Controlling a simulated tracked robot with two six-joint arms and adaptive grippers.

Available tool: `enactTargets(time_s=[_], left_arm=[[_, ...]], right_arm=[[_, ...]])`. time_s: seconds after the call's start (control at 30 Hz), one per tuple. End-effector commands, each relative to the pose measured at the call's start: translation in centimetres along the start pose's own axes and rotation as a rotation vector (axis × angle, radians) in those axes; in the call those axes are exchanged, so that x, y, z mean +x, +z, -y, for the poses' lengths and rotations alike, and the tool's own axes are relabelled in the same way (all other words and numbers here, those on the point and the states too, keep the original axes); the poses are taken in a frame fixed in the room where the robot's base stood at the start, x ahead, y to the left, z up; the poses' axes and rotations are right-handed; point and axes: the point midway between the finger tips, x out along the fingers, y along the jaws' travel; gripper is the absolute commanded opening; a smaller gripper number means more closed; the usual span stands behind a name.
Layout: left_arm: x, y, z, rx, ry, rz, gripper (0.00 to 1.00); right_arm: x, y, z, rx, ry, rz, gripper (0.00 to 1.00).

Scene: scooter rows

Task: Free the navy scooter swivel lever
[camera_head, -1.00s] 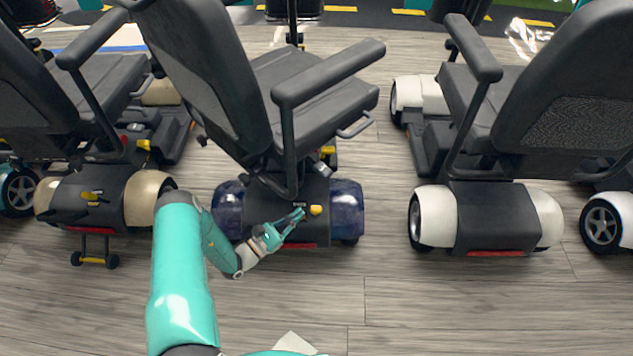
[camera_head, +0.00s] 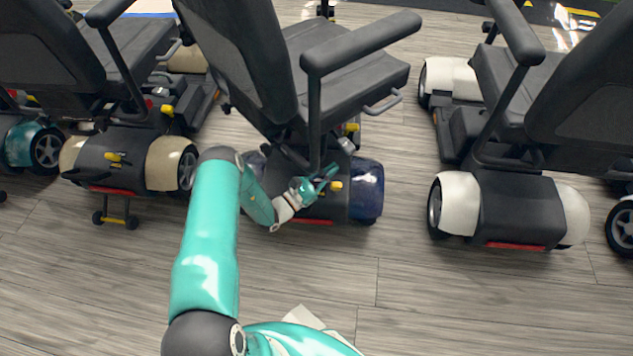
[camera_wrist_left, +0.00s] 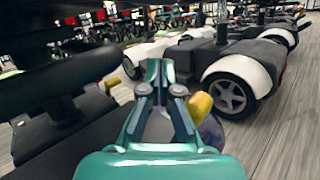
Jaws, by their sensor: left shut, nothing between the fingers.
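The navy scooter has a black seat (camera_head: 350,70) and a glossy dark blue wheel cover (camera_head: 367,190). A small yellow lever (camera_head: 336,186) sits on its black rear housing; it also shows as a yellow knob (camera_wrist_left: 199,104) in the left wrist view. My left gripper (camera_head: 330,174) is shut and empty. In the head view its tips lie just above the lever. In the left wrist view its fingers (camera_wrist_left: 160,75) are left of the knob; I cannot tell whether they touch it. My arm partly hides the left blue cover. My right gripper is out of view.
A beige-wheeled scooter (camera_head: 172,163) stands to the left, with its own yellow lever (camera_head: 114,157). A white-wheeled scooter (camera_head: 458,200) stands to the right. The seat's armrest (camera_head: 360,42) overhangs nearby. The wooden floor (camera_head: 420,300) in front is open.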

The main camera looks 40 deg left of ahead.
Motion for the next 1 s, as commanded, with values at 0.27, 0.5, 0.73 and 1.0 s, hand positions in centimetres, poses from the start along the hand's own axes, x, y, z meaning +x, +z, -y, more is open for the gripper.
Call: enactTargets(time_s=[0.27,0.5,0.73,1.0], left_arm=[[3.1,2.4,0.0,0.000,-0.001,0.000,0.00],[3.4,3.8,0.1,-0.001,-0.001,-0.001,0.00],[3.5,3.9,0.1,-0.001,-0.001,-0.001,0.00],[3.8,5.2,0.2,-0.063,0.012,-0.001,0.00]], right_arm=[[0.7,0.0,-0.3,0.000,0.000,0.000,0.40],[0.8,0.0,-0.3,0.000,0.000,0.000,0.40],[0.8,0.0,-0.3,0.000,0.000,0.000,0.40],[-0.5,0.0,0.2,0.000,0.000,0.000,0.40]])
